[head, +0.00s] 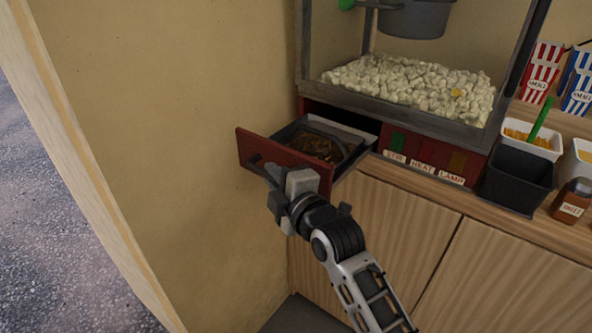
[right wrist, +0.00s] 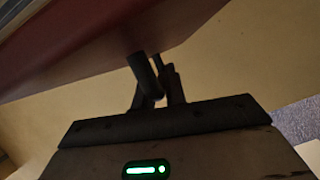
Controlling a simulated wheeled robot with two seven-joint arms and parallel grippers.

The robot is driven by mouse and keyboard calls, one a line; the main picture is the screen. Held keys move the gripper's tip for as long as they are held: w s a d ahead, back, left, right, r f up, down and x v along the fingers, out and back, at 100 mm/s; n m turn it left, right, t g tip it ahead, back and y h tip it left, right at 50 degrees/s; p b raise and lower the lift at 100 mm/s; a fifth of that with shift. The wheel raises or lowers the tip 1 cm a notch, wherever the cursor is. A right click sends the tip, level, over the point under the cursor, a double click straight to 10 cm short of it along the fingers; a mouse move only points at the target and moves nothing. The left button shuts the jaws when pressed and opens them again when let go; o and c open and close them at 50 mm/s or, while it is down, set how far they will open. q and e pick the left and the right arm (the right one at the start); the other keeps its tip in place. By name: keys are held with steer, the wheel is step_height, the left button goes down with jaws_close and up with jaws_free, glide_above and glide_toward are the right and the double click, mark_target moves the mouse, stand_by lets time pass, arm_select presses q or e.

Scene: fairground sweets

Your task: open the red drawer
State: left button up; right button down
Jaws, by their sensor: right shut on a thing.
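The red drawer (head: 262,153) is pulled out from under the popcorn machine at its left end. Inside it is a grey tray with brown contents (head: 315,147). My right gripper (head: 272,171) is at the drawer's front, shut on its handle. In the right wrist view the fingers (right wrist: 158,84) close around the dark handle (right wrist: 143,73) below the red drawer front (right wrist: 110,40). The handle is mostly hidden by the gripper in the head view. My left gripper is not in view.
The popcorn machine (head: 400,113), with popcorn inside, stands on the wooden counter (head: 415,180). A black bin (head: 517,180), a jar (head: 571,203) and striped boxes (head: 541,70) stand to the right. A beige wall (head: 170,100) is close on the drawer's left.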

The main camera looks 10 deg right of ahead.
steer(key=shift+w+d, duration=0.15)
steer(key=shift+d, duration=0.05)
steer(key=c, duration=1.5)
jaws_free()
steer(key=shift+o, duration=0.2)
steer(key=b+v, duration=0.1)
steer(key=v, duration=1.4)
steer(key=shift+s, duration=0.4)
steer(key=shift+d+f, duration=0.1)
steer(key=s+d+f+m+g+h, duration=0.1)
steer(key=s+f+m, duration=0.2)
steer(key=f+m, duration=0.2)
steer(key=s+d+f+m+g+h, duration=0.1)
steer(key=s+f+m+g, duration=0.1)
steer(key=f+m, duration=0.4)
steer(key=s+d+f+m+g+h, duration=0.1)
steer(key=s+f+m, duration=0.4)
steer(key=f, duration=0.8)
steer(key=shift+d+f+m+g, duration=0.2)
steer(key=shift+f+m+g, duration=0.2)
steer(key=shift+m+g, duration=0.3)
